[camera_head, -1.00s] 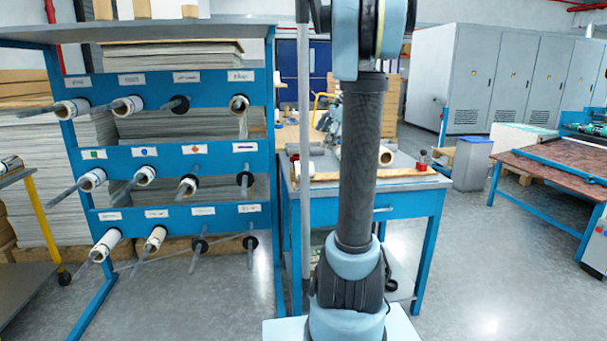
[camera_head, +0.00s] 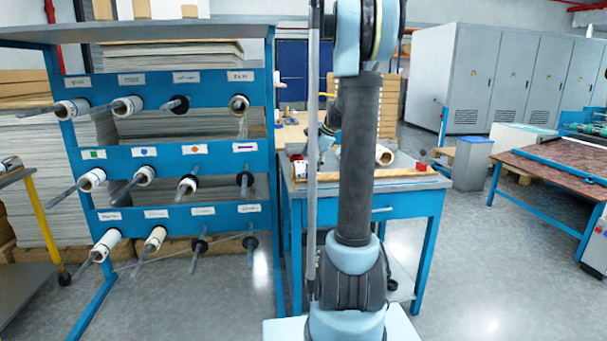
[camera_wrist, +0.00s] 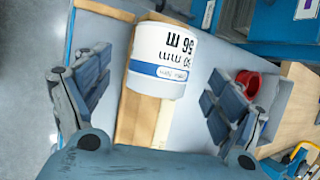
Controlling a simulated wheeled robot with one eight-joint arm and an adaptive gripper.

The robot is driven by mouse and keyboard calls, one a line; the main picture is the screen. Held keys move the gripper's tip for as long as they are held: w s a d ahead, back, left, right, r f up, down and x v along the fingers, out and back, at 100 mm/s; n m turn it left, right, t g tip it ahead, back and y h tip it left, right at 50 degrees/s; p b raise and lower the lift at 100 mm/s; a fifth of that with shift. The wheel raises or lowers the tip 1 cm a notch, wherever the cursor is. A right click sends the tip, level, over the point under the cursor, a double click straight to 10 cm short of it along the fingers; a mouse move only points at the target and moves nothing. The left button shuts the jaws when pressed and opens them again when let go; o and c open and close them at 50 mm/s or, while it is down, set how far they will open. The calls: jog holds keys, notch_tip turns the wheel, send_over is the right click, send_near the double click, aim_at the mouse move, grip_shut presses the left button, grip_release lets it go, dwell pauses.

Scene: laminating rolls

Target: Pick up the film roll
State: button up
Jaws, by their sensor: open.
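A white film roll (camera_wrist: 165,50) with a blue band and black printing fills the upper middle of the wrist view. It rests over a light-brown wooden strip on the blue-edged bench. My gripper (camera_wrist: 157,75) is open, one finger on each side of the roll, with visible gaps on both sides. In the head view my gripper (camera_head: 325,142) is partly hidden behind my arm, over the left part of the bench (camera_head: 410,184). A pale roll (camera_head: 384,155) lies on the bench to the right of my arm; I cannot tell whether it is the same roll.
A red object (camera_wrist: 248,82) is just beyond the right finger in the wrist view. A blue rack (camera_head: 168,90) with several rolls on rods stands left. A small red item (camera_head: 422,160) sits at the bench's right. Open floor (camera_head: 480,250) is at right.

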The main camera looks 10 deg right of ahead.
jog(key=x, duration=0.4)
jog(key=shift+w, duration=0.1)
jog(key=shift+d, duration=0.1)
jog(key=c, duration=1.2)
jog(key=shift+r, duration=0.1)
